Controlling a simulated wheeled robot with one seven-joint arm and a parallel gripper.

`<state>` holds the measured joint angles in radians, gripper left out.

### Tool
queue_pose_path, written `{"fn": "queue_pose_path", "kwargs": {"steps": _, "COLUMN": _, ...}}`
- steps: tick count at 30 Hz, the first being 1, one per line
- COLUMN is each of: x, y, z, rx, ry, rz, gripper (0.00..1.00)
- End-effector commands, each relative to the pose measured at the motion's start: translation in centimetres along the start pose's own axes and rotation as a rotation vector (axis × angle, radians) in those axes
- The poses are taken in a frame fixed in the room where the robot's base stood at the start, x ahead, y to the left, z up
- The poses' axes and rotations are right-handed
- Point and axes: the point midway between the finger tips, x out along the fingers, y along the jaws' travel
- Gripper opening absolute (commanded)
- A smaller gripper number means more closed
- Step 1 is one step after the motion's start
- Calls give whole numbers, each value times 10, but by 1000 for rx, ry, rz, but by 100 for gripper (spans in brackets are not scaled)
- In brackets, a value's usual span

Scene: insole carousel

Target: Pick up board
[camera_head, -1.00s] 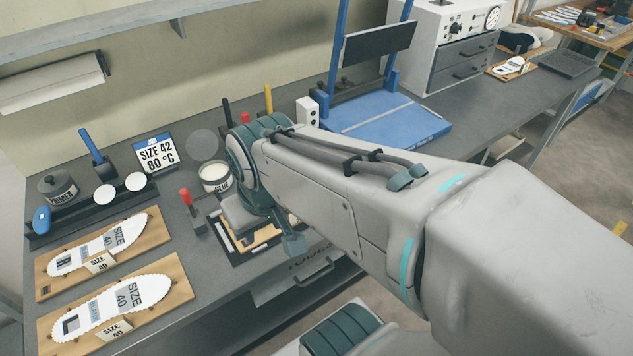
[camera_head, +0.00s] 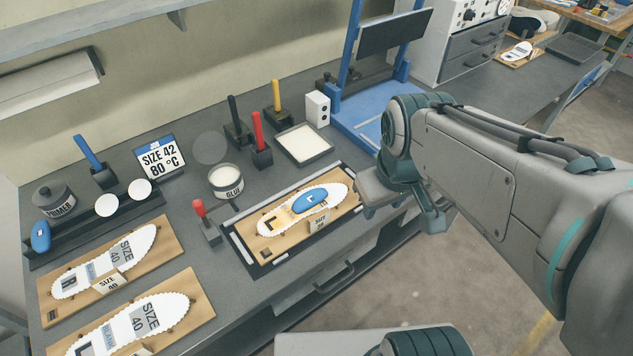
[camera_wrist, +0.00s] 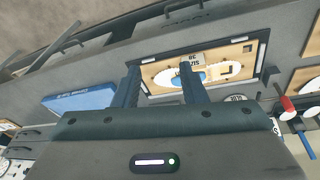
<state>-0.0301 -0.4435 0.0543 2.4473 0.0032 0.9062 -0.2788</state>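A wooden board (camera_head: 347,202) lies in a black-edged tray (camera_head: 262,268) at the middle of the bench. It bears a white insole (camera_head: 272,224) with a blue oval piece (camera_head: 310,201) on it and a small label block. The same board shows in the wrist view (camera_wrist: 238,52), partly hidden by a finger. Two more boards lie at the left, an upper one (camera_head: 165,254) and a lower one (camera_head: 203,306), each with a white insole marked size 40. My gripper (camera_wrist: 158,70) is open and empty, its fingers apart, short of the tray.
A glue pot (camera_head: 226,184), a red-handled tool (camera_head: 205,222) and several upright handled tools stand behind and left of the tray. A size 42, 80 °C sign (camera_head: 159,158) stands behind. A blue press (camera_head: 360,125) is at the back right.

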Motion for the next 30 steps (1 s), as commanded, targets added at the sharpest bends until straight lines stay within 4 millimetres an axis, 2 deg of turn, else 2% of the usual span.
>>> {"fn": "queue_pose_path", "kwargs": {"steps": 9, "x": 21, "y": -25, "z": -66, "rx": -855, "ry": -88, "rz": -81, "gripper": 38}}
{"fn": "queue_pose_path", "kwargs": {"steps": 15, "x": 42, "y": -50, "z": -100, "rx": -1362, "ry": -101, "rz": -167, "gripper": 38}}
{"fn": "queue_pose_path", "kwargs": {"steps": 18, "x": 51, "y": -61, "z": -111, "rx": -1555, "ry": -96, "rz": -205, "gripper": 38}}
{"fn": "queue_pose_path", "kwargs": {"steps": 24, "x": 62, "y": -74, "z": -122, "rx": -1768, "ry": -83, "rz": -250, "gripper": 38}}
{"fn": "queue_pose_path", "kwargs": {"steps": 26, "x": 66, "y": -75, "z": -122, "rx": -1791, "ry": -81, "rz": -255, "gripper": 38}}
{"fn": "queue_pose_path", "kwargs": {"steps": 30, "x": 86, "y": -77, "z": -118, "rx": -1803, "ry": -82, "rz": -262, "gripper": 38}}
